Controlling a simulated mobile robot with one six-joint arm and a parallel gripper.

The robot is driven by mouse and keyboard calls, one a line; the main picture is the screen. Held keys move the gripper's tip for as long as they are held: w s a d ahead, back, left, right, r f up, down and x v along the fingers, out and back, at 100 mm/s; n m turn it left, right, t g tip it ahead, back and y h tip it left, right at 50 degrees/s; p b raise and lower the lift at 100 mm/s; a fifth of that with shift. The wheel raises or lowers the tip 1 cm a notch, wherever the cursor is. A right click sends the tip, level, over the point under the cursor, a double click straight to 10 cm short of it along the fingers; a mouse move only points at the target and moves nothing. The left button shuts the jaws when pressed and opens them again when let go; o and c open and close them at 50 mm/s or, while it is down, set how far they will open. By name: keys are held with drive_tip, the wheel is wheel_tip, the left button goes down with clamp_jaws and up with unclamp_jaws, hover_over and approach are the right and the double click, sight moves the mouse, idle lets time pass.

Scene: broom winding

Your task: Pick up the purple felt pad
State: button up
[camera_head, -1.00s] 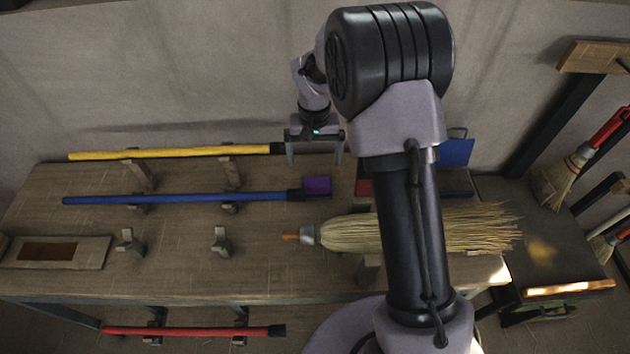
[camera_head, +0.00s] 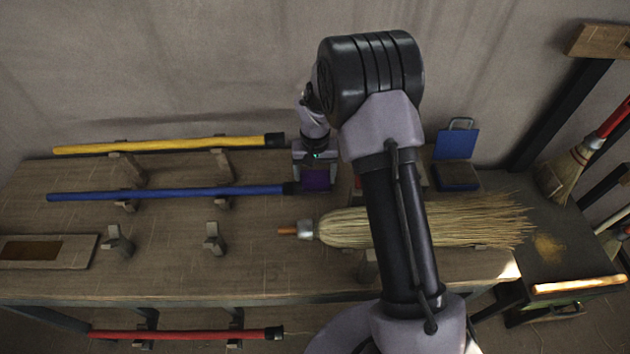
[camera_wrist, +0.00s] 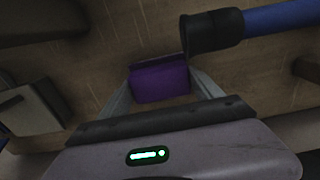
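The purple felt pad (camera_head: 316,180) lies on the workbench at the black-capped right end of the blue handle. My gripper (camera_head: 315,178) is down at the pad, with its fingers on either side of it. In the wrist view the purple felt pad (camera_wrist: 160,82) sits between the two grey fingers of my gripper (camera_wrist: 160,92). The black cap (camera_wrist: 214,32) of the blue handle is close beside the right finger.
The blue handle (camera_head: 165,192) and the yellow handle (camera_head: 160,145) rest on wooden holders. A straw broom head (camera_head: 450,222) lies in front, partly behind my arm. A blue upright panel (camera_head: 455,145) stands at the back right. The workbench (camera_head: 180,270) is bare in front.

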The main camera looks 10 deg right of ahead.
sight(315, 176)
drive_tip(key=c, duration=0.8)
wheel_tip(315, 176, up, 10)
drive_tip(key=p, duration=0.3)
drive_tip(key=shift+p, duration=0.4)
drive_tip(key=shift+c, duration=0.3)
drive_tip(key=o, duration=0.8)
drive_tip(key=c, duration=0.6)
